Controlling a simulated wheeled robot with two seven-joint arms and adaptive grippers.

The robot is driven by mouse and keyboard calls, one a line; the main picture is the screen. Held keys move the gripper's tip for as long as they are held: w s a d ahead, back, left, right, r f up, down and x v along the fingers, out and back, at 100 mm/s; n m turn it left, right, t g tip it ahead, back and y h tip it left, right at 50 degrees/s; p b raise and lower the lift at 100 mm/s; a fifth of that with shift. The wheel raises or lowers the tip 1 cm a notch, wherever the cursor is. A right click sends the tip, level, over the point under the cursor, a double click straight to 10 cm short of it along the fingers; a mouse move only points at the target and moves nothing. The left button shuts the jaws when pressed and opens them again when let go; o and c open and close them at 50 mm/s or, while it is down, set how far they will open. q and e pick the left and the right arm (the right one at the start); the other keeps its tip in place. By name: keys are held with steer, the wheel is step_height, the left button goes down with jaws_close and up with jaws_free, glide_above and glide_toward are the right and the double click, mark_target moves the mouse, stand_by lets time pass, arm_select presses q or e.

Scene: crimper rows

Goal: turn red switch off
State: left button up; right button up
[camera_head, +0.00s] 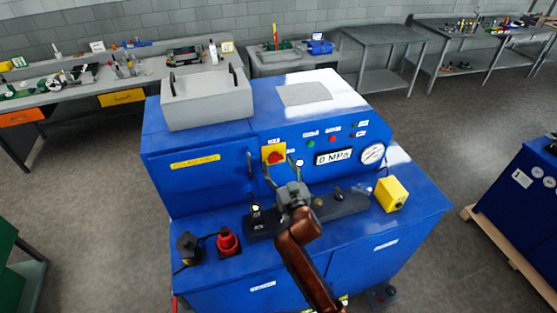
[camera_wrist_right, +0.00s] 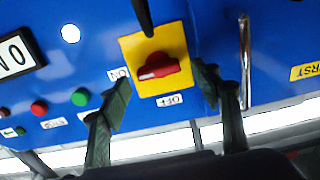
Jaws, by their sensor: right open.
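The red switch (camera_head: 274,156) is a rotary knob on a yellow plate on the blue machine's front panel. In the right wrist view the red switch (camera_wrist_right: 158,68) appears large, with the picture turned upside down. The knob's white mark points left, toward the ON label (camera_wrist_right: 118,74). The OFF label (camera_wrist_right: 169,100) is below the plate in that view. My right gripper (camera_head: 281,170) is open in front of the switch. In the wrist view its fingers (camera_wrist_right: 163,78) stand on either side of the knob, and nothing is between them. My left gripper is not in view.
A display (camera_head: 333,157), a pressure gauge (camera_head: 373,154) and small coloured buttons are right of the switch. A vertical door handle (camera_head: 250,165) is to its left. A red emergency button (camera_head: 228,241) and a yellow box (camera_head: 391,194) are on the lower ledge.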

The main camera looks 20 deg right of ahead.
mark_target(276, 159)
steer(key=shift+w, duration=1.05)
steer(key=c, duration=0.8)
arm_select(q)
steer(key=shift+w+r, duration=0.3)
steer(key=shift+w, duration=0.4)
arm_select(e)
steer(key=c, duration=0.4)
